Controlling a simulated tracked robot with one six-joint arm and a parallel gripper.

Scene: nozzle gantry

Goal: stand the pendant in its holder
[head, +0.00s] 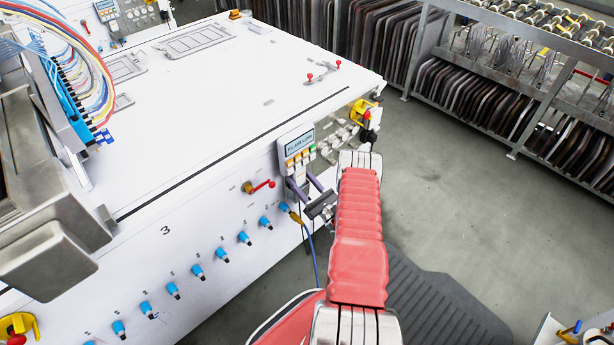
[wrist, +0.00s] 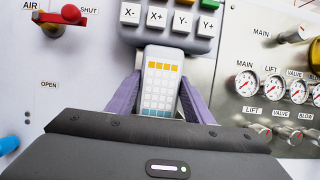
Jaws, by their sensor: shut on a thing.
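The pendant (head: 297,147) is a pale grey box with a small lit screen, rows of white and yellow buttons and a green button. In the wrist view, its head (wrist: 168,30) shows keys marked X-, X+, Y- and Y+, and a narrow white grip with a yellow, white and blue label hangs below. My gripper (head: 305,183) has its purple fingers on either side of this grip, shut on it. The pendant looks upright in the wrist view, in front of the machine's white side panel. I cannot make out the holder; the pendant may hide it.
A red-handled air valve (head: 262,186) is left of the pendant, and gauges (wrist: 276,86) are to its right. A yellow-mounted red button (head: 366,113) is at the panel's right end. Blue fittings (head: 222,254) line the panel lower left. Open floor (head: 455,215) lies right.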

